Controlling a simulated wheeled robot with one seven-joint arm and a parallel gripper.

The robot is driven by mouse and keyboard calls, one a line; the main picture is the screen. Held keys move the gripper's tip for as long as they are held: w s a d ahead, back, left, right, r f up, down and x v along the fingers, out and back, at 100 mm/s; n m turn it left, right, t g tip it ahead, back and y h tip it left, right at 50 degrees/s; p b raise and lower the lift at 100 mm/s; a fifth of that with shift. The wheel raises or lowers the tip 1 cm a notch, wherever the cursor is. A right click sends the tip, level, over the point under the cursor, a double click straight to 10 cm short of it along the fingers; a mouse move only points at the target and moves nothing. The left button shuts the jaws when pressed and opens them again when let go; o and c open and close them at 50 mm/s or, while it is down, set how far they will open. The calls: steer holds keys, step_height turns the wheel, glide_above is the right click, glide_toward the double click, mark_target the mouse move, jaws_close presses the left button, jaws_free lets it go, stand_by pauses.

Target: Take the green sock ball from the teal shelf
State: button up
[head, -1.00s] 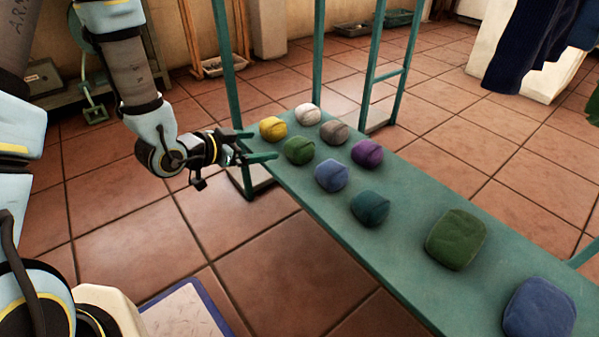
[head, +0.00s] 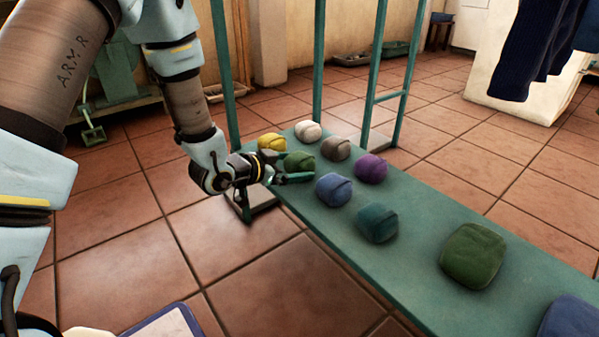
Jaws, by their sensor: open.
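The green sock ball (head: 299,161) sits on the teal shelf (head: 420,225) near its far left end, among several other sock balls. My gripper (head: 292,170) is open at the shelf's left edge, its teal fingers reaching in at the green ball. The fingers overlap the ball's lower front in the view; I cannot tell whether they touch it. A larger green bundle (head: 473,255) lies farther right on the same shelf.
Close around the green ball are yellow (head: 271,142), white (head: 307,131), grey-brown (head: 336,148), purple (head: 371,168) and blue (head: 334,189) balls. A teal ball (head: 377,223) lies nearer. Teal posts (head: 318,70) rise behind. Tiled floor left of the shelf is open.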

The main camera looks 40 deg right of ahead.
steer(key=shift+d+f, duration=0.25)
steer(key=shift+d, duration=0.4)
steer(key=c, duration=1)
